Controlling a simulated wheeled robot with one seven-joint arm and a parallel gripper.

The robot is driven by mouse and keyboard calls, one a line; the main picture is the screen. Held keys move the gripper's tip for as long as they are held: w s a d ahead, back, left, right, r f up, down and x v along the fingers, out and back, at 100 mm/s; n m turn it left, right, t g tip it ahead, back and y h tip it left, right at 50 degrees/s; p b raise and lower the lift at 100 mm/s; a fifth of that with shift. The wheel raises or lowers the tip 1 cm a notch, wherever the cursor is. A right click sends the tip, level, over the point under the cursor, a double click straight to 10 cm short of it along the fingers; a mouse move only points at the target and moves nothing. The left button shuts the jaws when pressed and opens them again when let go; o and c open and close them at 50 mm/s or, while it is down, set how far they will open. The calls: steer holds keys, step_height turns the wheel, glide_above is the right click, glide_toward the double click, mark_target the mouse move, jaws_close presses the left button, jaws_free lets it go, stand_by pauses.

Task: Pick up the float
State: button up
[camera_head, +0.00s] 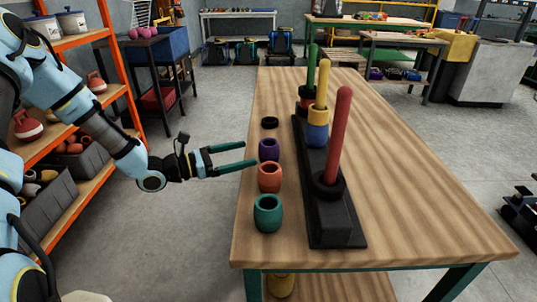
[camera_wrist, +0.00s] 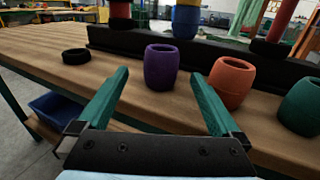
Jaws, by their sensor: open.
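Three barrel-shaped floats stand upright in a row on the wooden table: a purple one (camera_head: 269,150), an orange one (camera_head: 270,177) and a green one (camera_head: 267,213). In the wrist view, the purple float (camera_wrist: 161,70) is centred just beyond my fingertips, with the orange float (camera_wrist: 231,82) and green float (camera_wrist: 300,107) to its right. My gripper (camera_head: 250,155) is open and empty at the table's left edge, its fingers pointing at the purple float. It also shows in the wrist view (camera_wrist: 160,76). I cannot tell which float the task means.
A black ring (camera_head: 269,123) lies beyond the purple float. Behind the row, a black base (camera_head: 335,225) bears red, yellow and green posts; yellow and blue floats sit on the yellow post (camera_head: 322,82). The table's right side is clear. An orange shelf rack (camera_head: 127,60) stands at left.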

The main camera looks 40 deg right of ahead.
mark_target(278, 146)
steer(key=p+x, duration=0.1)
steer(key=x, duration=0.4)
steer(key=shift+d, duration=0.25)
steer(key=shift+p+x, duration=0.9)
steer(key=shift+x, duration=1.85)
steer(key=shift+s, duration=0.2)
steer(key=c, duration=1.3)
step_height(278, 146, up, 10)
steer(key=shift+b, duration=0.75)
